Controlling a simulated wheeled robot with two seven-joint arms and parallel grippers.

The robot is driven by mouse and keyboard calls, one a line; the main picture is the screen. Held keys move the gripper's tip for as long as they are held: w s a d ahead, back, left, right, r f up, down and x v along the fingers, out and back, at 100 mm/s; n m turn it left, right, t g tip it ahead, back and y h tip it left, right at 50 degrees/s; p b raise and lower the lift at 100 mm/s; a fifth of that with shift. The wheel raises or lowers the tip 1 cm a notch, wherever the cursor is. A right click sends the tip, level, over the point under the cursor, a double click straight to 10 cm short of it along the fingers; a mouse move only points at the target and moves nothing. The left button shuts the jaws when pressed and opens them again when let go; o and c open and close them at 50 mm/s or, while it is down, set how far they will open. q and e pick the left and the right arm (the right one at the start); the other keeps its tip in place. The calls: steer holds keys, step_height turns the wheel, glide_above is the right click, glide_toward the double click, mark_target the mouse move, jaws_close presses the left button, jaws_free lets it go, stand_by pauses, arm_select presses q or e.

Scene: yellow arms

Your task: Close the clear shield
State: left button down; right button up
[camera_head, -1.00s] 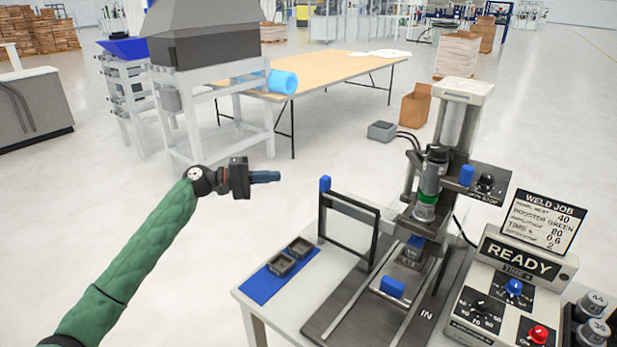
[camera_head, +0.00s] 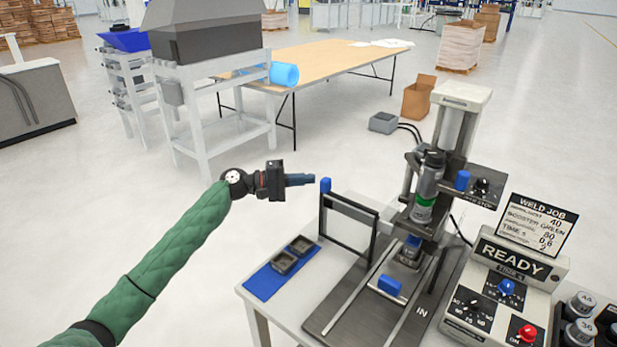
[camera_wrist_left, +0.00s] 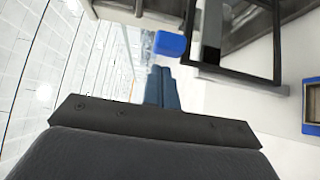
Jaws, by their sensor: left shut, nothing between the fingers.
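The clear shield (camera_head: 348,225) is a see-through panel in a black frame. It stands upright and swung out at the left side of the welding press (camera_head: 432,190). A blue knob (camera_head: 325,185) sits at its upper left corner. My left gripper (camera_head: 312,179) is shut and empty, just left of the blue knob, with a small gap showing. In the left wrist view the shut fingertips (camera_wrist_left: 162,75) are close to the blue knob (camera_wrist_left: 171,44), and part of the dark shield frame (camera_wrist_left: 235,78) shows. My right gripper is not in view.
A control box (camera_head: 510,262) reading READY, with a job sign (camera_head: 535,222), stands at the right. The floor left of the table is clear.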

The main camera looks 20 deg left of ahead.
arm_select(q)
steer(key=shift+s+d+p, duration=0.3)
steer(key=shift+d, duration=0.4)
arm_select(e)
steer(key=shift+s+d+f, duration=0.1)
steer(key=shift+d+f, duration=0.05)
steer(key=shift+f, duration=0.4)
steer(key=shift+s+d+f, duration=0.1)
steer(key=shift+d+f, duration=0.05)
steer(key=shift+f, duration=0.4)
arm_select(q)
steer(key=shift+d, duration=0.1)
